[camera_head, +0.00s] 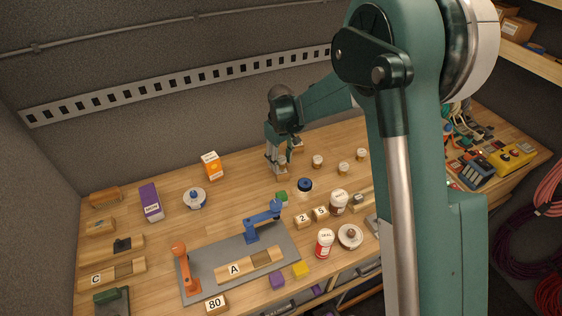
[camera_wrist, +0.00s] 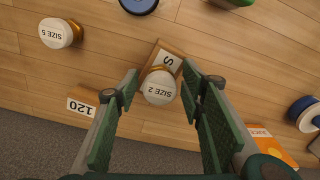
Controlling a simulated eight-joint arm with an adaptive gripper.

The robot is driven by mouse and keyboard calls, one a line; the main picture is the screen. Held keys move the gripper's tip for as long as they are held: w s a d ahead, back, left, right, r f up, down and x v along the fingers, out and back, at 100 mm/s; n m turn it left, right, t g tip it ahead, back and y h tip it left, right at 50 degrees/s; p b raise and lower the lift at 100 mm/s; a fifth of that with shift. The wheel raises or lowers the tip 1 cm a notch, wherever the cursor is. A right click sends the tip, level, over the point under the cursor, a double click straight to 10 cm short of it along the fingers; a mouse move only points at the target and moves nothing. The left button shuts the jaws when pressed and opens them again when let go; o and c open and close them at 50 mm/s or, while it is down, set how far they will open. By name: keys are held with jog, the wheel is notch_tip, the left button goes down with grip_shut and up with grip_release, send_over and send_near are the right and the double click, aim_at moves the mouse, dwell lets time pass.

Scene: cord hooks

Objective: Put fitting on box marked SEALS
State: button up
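My gripper (camera_head: 281,160) is pointed down near the back middle of the bench. In the wrist view its fingers (camera_wrist: 160,78) are apart, with a round white-topped piece marked SIZE 2 (camera_wrist: 159,88) between them and gaps on both sides. That piece overlaps a wooden block marked S (camera_wrist: 165,55); whether it rests on it is unclear. The block also shows below my gripper in the head view (camera_head: 282,178). No label reading SEALS is legible. A red-and-white jar reads SEAL (camera_head: 325,243). A purple box (camera_head: 151,203) has a label too small to read. Which item is the fitting is unclear.
A SIZE 5 piece (camera_wrist: 57,33) and a block marked 120 (camera_wrist: 83,103) lie near the gripper. An orange carton (camera_head: 211,165), a blue-and-white roll (camera_head: 194,198) and a dark blue roll (camera_head: 305,185) stand around. A grey mat (camera_head: 208,259) holds clamps. The wall is close behind.

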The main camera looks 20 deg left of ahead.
aim_at(281, 158)
jog(key=shift+r, duration=0.1)
dwell(0.3)
notch_tip(281, 158, up, 12)
dwell(0.7)
dwell(0.5)
jog(key=shift+d+r, duration=0.15)
jog(key=s+d+r+m+t, duration=0.1)
jog(key=s+d+r+m, duration=0.3)
jog(key=d, duration=0.6)
jog(key=s+d+r+t+y, duration=0.1)
jog(key=s+d+r, duration=0.1)
jog(key=d+r, duration=0.7)
jog(key=s+d+r+m+t, duration=0.1)
jog(key=s+d+r+m, duration=0.15)
jog(key=d, duration=0.95)
jog(key=s+d+f+m+t+h, duration=0.1)
jog(key=s+d+m+t, duration=0.3)
jog(key=s+d, duration=1.6)
jog(key=shift+s+d+f+m, duration=0.35)
jog(key=shift+s+f+m, duration=0.25)
jog(key=shift+s+m, duration=0.2)
